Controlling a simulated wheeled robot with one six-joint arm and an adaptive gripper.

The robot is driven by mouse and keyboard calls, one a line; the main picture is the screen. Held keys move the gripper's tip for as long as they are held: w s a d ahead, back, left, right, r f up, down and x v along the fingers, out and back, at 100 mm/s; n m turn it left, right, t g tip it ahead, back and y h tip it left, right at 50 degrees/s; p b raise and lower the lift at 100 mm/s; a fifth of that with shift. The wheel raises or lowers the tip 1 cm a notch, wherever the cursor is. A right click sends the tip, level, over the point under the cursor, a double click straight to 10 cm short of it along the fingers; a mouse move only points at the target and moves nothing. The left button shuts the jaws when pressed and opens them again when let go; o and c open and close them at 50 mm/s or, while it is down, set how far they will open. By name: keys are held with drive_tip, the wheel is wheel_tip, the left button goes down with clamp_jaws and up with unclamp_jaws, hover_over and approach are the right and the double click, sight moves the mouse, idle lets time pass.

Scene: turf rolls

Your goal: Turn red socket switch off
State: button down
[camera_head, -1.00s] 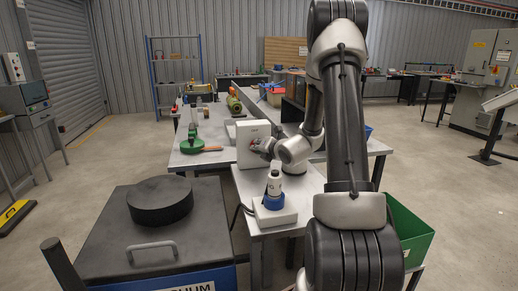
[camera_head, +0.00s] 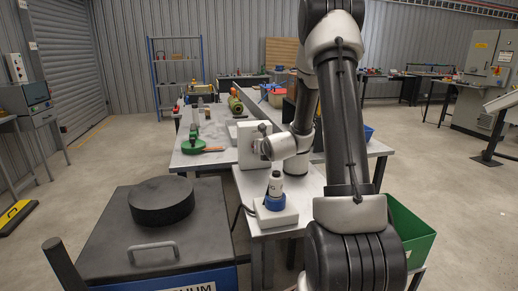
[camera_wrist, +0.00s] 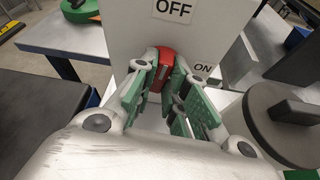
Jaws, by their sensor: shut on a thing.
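The switch box (camera_head: 251,140) is a white upright box on the small light table. In the wrist view its white face (camera_wrist: 125,30) carries an OFF label (camera_wrist: 173,9) at the top and an ON label (camera_wrist: 203,68) to the right. The red switch handle (camera_wrist: 157,60) stands out from this face. My gripper (camera_wrist: 160,78) has its green-padded fingers around the handle and is shut on it. The fingers hide part of the handle, so its exact setting is unclear. In the head view my gripper (camera_head: 261,146) is at the box front, and the handle is mostly hidden.
A white-and-blue device (camera_head: 275,198) stands on the small table, in front of the box. A dark cabinet with a round black lid (camera_head: 161,201) is at the front left. A green bin (camera_head: 405,233) is at the right. A green round object (camera_head: 193,145) lies on the long table.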

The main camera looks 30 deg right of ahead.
drive_tip(key=shift+f, duration=0.1)
drive_tip(key=c, duration=1.4)
unclamp_jaws()
drive_tip(key=shift+c, duration=0.2)
drive_tip(key=v, duration=1.2)
